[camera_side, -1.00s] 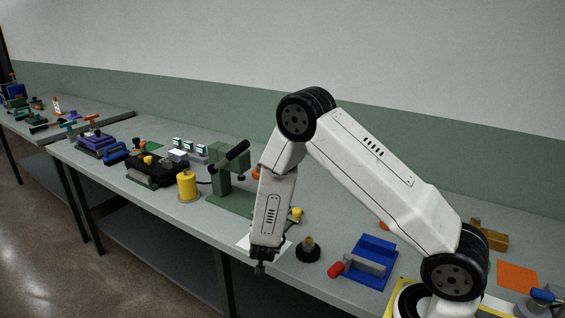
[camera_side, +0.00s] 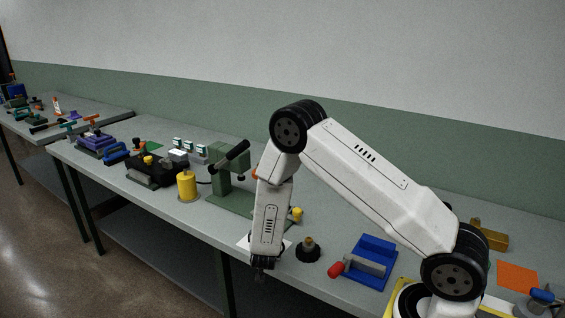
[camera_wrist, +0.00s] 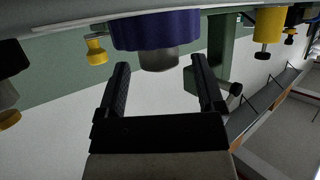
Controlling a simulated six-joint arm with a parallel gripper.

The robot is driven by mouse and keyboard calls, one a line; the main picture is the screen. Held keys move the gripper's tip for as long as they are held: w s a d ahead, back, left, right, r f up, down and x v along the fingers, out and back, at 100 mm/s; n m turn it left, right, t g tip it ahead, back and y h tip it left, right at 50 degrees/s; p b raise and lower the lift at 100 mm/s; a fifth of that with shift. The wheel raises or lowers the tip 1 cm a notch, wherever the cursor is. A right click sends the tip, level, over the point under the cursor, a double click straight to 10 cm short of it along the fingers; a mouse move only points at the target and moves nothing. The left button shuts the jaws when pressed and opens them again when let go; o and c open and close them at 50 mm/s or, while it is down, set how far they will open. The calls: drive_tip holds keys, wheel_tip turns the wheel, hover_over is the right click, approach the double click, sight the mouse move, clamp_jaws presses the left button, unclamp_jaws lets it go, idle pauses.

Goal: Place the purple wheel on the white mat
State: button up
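The purple wheel (camera_wrist: 155,30) shows at the top of the wrist view, which looks upside down, with a grey hub (camera_wrist: 158,60) pointing down in the picture. My gripper (camera_wrist: 160,62) is open, its two black fingers on either side of the hub; I cannot tell whether they touch it. In the side view my gripper (camera_side: 260,274) hangs low at the bench's front edge, in front of the white mat (camera_side: 243,242), of which only small parts show. The wheel cannot be made out in the side view.
A dark round base with a brown post (camera_side: 308,250) and a blue fixture with a red knob (camera_side: 369,262) stand to the right. A green press (camera_side: 225,185) stands behind, and a yellow cylinder (camera_side: 188,186) to the left. The bench front edge is close to my gripper.

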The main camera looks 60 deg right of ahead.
drive_tip(key=shift+r, duration=0.1)
drive_tip(key=shift+r, duration=0.1)
drive_tip(key=v, duration=1.2)
idle(0.7)
drive_tip(key=a+r+n+y, duration=0.4)
drive_tip(key=a+n+y, duration=0.25)
drive_tip(key=y, duration=0.35)
drive_tip(key=s+d+r+n+g+y, duration=0.1)
drive_tip(key=s+r+n+g, duration=0.2)
drive_tip(key=s, duration=0.8)
drive_tip(key=shift+s+n+g, duration=0.2)
drive_tip(key=shift+n+g, duration=0.45)
drive_tip(key=shift+g, duration=0.55)
